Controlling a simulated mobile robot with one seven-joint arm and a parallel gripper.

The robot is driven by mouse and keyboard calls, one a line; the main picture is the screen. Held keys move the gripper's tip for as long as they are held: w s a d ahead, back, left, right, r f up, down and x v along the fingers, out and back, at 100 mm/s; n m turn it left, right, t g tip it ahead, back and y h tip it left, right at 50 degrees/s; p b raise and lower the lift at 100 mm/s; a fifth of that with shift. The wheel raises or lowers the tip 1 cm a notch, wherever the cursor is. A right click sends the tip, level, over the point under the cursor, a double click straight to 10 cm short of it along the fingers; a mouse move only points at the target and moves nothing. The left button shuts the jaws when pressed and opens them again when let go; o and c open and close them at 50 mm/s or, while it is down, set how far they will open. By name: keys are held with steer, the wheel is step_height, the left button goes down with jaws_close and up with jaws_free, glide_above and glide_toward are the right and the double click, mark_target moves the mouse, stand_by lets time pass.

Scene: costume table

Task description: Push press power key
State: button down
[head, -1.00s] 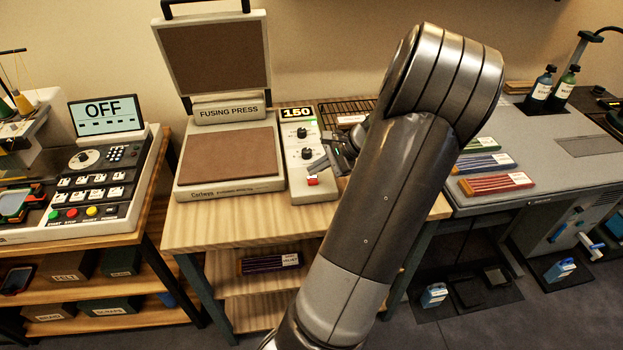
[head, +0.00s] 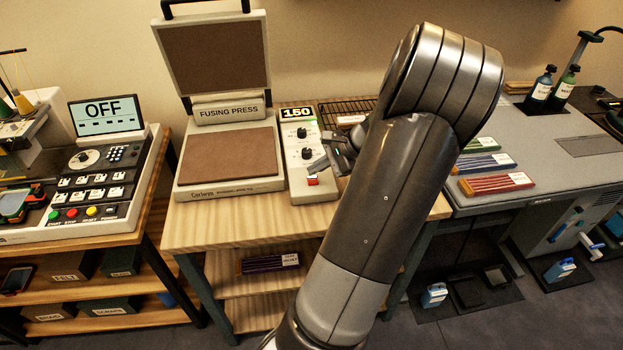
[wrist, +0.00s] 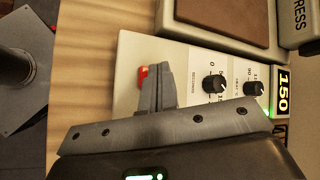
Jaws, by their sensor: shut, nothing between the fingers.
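The fusing press (head: 231,185) stands open on the wooden table, its lid raised. Its control panel (head: 296,150) on the right has a display reading 150, two black knobs and a red power key (head: 312,181) near the front. My gripper (head: 312,168) is shut and empty, its fingertips low over the panel at the key. In the wrist view the closed fingers (wrist: 150,72) cover most of the red key (wrist: 143,76); only its edge shows. I cannot tell whether the fingertips touch it.
A control console with a screen reading OFF (head: 108,115) stands on the left table. Red, blue and green bundles (head: 495,184) lie on the grey bench at right. A dark wire rack (head: 345,108) is behind the panel. Bare wood (head: 240,222) lies in front of the press.

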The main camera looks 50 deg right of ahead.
mark_target(316, 180)
steer(key=shift+f, duration=0.15)
stand_by(0.4)
steer(key=shift+f, duration=0.3)
steer(key=shift+f, duration=0.5)
stand_by(0.6)
steer(key=shift+r, duration=0.95)
step_height(316, 180, up, 6)
stand_by(0.5)
stand_by(0.4)
